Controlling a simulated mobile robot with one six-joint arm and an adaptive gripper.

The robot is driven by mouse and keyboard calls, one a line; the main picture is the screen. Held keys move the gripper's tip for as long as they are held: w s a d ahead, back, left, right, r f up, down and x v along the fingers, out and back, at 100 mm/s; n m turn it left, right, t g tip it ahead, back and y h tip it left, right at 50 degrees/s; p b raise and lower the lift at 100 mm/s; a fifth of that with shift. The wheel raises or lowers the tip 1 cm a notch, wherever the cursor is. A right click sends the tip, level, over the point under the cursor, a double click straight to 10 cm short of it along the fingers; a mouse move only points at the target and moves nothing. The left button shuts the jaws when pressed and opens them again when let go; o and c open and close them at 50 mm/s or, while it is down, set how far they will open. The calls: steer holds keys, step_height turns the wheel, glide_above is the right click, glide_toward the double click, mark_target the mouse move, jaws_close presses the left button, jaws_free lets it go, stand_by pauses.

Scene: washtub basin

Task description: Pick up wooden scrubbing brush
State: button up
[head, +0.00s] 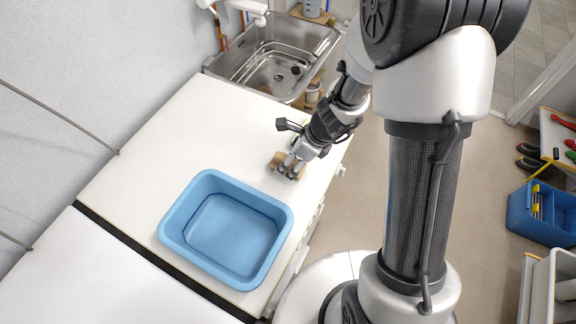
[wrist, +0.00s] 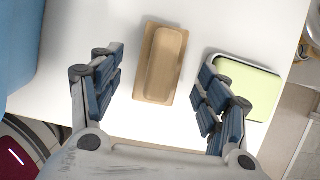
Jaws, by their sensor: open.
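The wooden scrubbing brush (wrist: 162,66) is a tan block with a raised back, lying on the white counter in the wrist view. In the head view the brush (head: 280,160) shows partly behind my gripper (head: 291,170), near the counter's front edge. In the wrist view my gripper (wrist: 160,88) is open and empty. One finger is on each side of the brush, with a gap on the left and a smaller gap on the right.
A pale green and white block (wrist: 248,84) lies just right of the brush, close to my right finger. A blue basin (head: 187,252) stands on the counter (head: 150,150) nearby. A steel sink (head: 240,62) is at the back. The counter beyond the brush is clear.

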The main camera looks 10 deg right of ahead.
steer(key=b+x, duration=0.2)
steer(key=x, duration=0.2)
steer(key=shift+w+f, duration=0.1)
steer(key=shift+c, duration=0.3)
steer(key=c, duration=1.1)
steer(key=shift+c, duration=0.2)
step_height(320, 180, up, 20)
steer(key=p, duration=1.2)
steer(key=shift+p, duration=0.3)
